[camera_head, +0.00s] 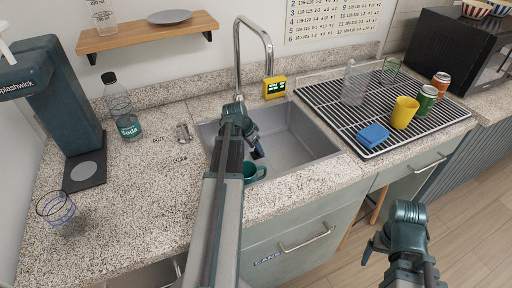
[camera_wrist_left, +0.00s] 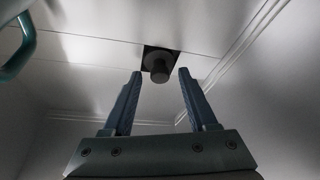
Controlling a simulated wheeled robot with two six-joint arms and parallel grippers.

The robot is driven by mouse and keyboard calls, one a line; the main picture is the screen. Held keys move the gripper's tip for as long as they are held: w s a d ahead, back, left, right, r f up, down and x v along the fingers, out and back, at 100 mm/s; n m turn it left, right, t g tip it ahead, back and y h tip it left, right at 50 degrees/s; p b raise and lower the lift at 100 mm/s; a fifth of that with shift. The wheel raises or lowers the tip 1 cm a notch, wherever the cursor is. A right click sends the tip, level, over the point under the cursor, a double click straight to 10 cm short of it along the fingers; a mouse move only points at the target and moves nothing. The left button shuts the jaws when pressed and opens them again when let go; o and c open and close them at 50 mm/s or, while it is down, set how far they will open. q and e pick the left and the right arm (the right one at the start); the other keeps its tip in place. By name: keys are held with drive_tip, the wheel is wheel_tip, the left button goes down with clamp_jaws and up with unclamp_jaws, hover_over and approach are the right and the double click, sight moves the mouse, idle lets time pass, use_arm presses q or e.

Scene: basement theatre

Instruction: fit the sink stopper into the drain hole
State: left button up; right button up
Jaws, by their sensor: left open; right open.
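The sink stopper (camera_wrist_left: 159,72) is a dark piece with a round upright knob. In the left wrist view it stands at the dark, square-looking drain hole (camera_wrist_left: 148,50) in the pale basin floor. I cannot tell whether it is fully seated. My left gripper (camera_head: 257,147) reaches down into the sink (camera_head: 300,140). In the left wrist view it is open and empty, its fingertips on either side of the knob with gaps showing. In the head view my arm hides most of the drain area. My right gripper (camera_head: 384,243) is open and empty, in front of the cabinets.
A teal mug (camera_head: 254,172) is beside my left arm at the sink's front; a teal curved piece shows in the left wrist view. The faucet (camera_head: 238,50) rises behind. A drying rack (camera_head: 340,108) holds a blue sponge (camera_head: 373,134) and yellow cup (camera_head: 404,112). Left counter is partly clear.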

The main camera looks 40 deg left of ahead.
use_arm(q)
drive_tip(key=p+v, duration=1)
drive_tip(key=v, duration=0.1)
drive_tip(key=shift+r, duration=0.15)
drive_tip(key=shift+s, duration=0.1)
